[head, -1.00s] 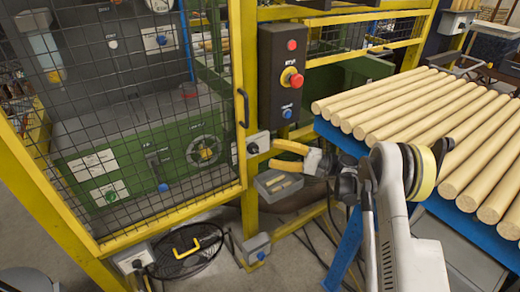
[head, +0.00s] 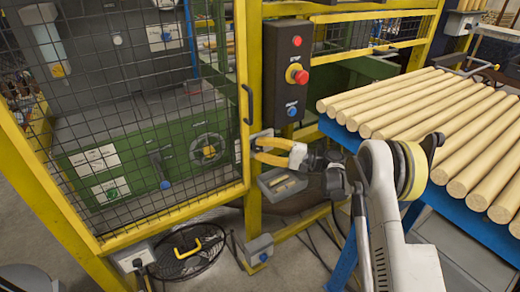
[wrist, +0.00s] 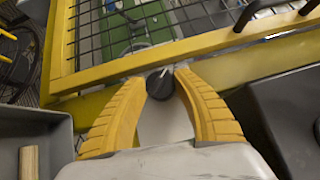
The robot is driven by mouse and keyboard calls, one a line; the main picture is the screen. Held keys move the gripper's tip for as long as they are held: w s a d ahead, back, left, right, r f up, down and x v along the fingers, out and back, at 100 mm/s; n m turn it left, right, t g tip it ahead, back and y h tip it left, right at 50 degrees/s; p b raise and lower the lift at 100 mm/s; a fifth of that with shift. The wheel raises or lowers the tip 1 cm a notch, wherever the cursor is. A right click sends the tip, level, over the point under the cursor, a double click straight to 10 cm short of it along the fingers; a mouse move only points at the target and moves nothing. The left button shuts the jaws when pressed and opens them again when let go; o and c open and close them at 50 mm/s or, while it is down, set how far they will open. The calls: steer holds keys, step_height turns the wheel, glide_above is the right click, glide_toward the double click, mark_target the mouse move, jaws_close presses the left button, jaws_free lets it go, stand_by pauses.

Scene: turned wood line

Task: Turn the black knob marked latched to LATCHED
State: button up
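The black knob (wrist: 160,86) sits on a pale plate (wrist: 164,122) on the yellow guard post, beside the mesh door. A short white mark on its top points up and slightly right in the wrist view. My gripper (wrist: 161,78) has its two yellow fingers on either side of the knob, and their tips appear to press its sides. In the head view, my gripper (head: 258,148) reaches the plate (head: 262,134) from the right, and its fingers hide the knob. The lettering around the knob is not readable.
A black control box (head: 285,70) with red and blue buttons is above my gripper. A grey bin (head: 283,184) hangs just below it. The blue rack (head: 340,136) of wooden rods stands right. A black door handle (head: 248,103) is close by on the left.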

steer(key=shift+a+f+m+t+y, duration=0.1)
steer(key=shift+m+t+y, duration=0.2)
steer(key=shift+m+y, duration=0.55)
steer(key=shift+m+t+y, duration=0.45)
steer(key=shift+m+t, duration=0.25)
steer(key=shift+m, duration=0.55)
steer(key=o, duration=1.2)
steer(key=v, duration=1.2)
